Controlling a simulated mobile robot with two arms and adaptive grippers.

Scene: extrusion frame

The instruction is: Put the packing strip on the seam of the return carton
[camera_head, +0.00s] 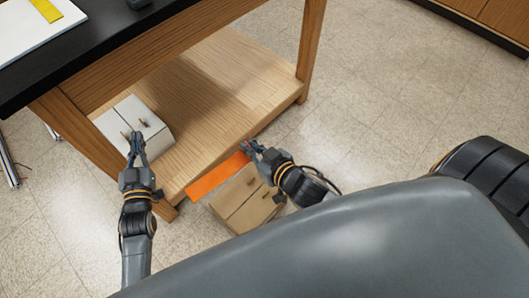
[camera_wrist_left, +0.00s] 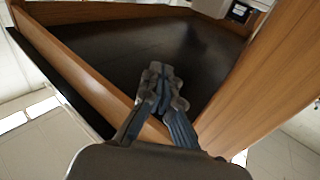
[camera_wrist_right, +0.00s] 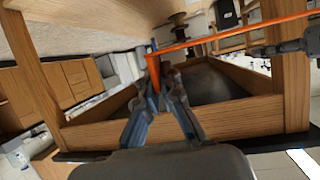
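My right gripper (camera_head: 250,147) is shut on one end of an orange strip (camera_head: 217,177), which looks like the packing strip. The strip extends down-left, above or along the upper-left edge of a brown carton (camera_head: 258,209) on the floor; I cannot tell if they touch. The carton's top shows a dark seam. In the right wrist view the strip (camera_wrist_right: 235,36) runs rightward from my fingertips (camera_wrist_right: 163,85). My left gripper (camera_head: 137,137) looks shut and empty, in front of a white carton (camera_head: 155,140) with a top seam. Its fingertips also meet in the left wrist view (camera_wrist_left: 161,78).
The white carton stands on the wooden lower shelf (camera_head: 225,75) of a black-topped table (camera_head: 90,40). A table leg (camera_head: 311,45) rises at the shelf's right corner. A yellow strip (camera_head: 46,10) lies on a white sheet on top. Tiled floor (camera_head: 400,80) is clear at right.

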